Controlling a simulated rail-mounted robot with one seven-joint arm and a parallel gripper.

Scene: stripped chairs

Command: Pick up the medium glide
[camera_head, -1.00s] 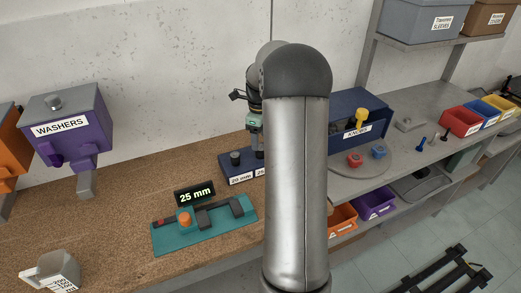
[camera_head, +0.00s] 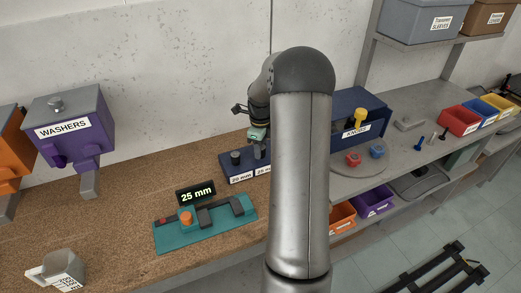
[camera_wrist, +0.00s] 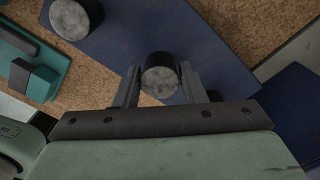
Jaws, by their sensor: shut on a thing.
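A dark blue rack (camera_head: 238,177) stands on the brown bench, with labels reading "20 mm" and a partly hidden one starting with "2". One dark round glide (camera_head: 235,157) stands at the 20 mm place; it also shows in the wrist view (camera_wrist: 75,18) at the upper left. My gripper (camera_head: 260,150) is low over the rack to the right of it. In the wrist view my gripper (camera_wrist: 158,88) has its two fingers on either side of the medium glide (camera_wrist: 159,79), a round grey-topped piece, and is shut on it. My arm hides the rack's right part.
A teal gauge (camera_head: 240,226) with a "25 mm" display (camera_head: 196,193) lies in front of the rack. A purple washers dispenser (camera_head: 70,125) is at the left. A blue knobs box (camera_head: 375,108) stands to the right, near a round tray (camera_head: 362,170).

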